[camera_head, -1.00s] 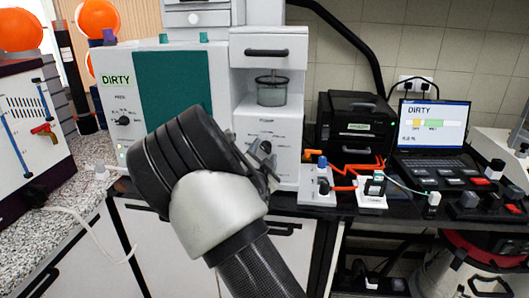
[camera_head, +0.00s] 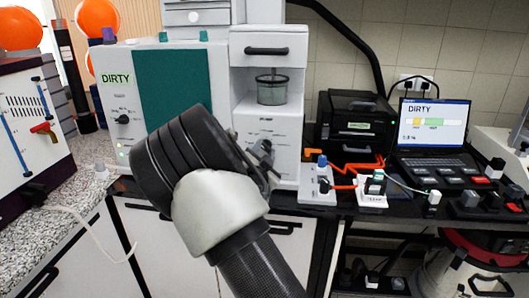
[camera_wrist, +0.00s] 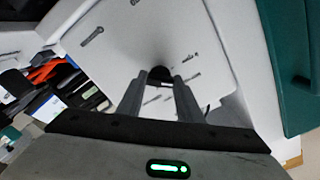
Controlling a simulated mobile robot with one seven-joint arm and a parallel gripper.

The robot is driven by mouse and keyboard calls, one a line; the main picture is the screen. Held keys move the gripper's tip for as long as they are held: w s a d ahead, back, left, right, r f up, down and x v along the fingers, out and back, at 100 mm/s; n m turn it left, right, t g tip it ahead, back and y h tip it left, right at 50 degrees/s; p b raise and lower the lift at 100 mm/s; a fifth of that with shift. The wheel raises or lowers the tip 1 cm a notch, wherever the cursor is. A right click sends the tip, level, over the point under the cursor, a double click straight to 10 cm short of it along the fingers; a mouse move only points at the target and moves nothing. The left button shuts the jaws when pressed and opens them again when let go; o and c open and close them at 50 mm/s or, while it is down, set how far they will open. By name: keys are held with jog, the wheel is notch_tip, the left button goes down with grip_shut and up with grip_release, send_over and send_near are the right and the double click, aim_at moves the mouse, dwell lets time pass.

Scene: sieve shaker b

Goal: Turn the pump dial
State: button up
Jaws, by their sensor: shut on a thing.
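The pump dial is a small dark knob on the lower front panel of the white machine (camera_head: 284,125). In the wrist view the dial (camera_wrist: 160,74) sits between my two fingertips, against the white panel. My gripper (camera_wrist: 160,84) is shut on it. In the head view my gripper (camera_head: 264,153) reaches the panel, and my wrist and fingers hide most of the dial. Small printed labels surround it, too blurred to read.
A green-fronted cabinet (camera_head: 172,85) marked DIRTY stands left, with its own black knob (camera_head: 124,119). A laptop (camera_head: 432,127) showing DIRTY, a black box (camera_head: 352,125), a small valve block with orange tubes (camera_head: 317,190) and several switches crowd the bench to the right.

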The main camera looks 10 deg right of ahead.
jog(key=n+b, duration=0.1)
jog(key=n, duration=0.2)
jog(key=shift+n, duration=0.3)
jog(key=shift+n+b, duration=0.5)
jog(key=shift+n, duration=1.8)
jog(key=o, duration=1.1)
jog(key=shift+s, duration=0.15)
jog(key=v, duration=1.7)
jog(key=shift+s+p, duration=0.1)
jog(key=shift+p, duration=0.2)
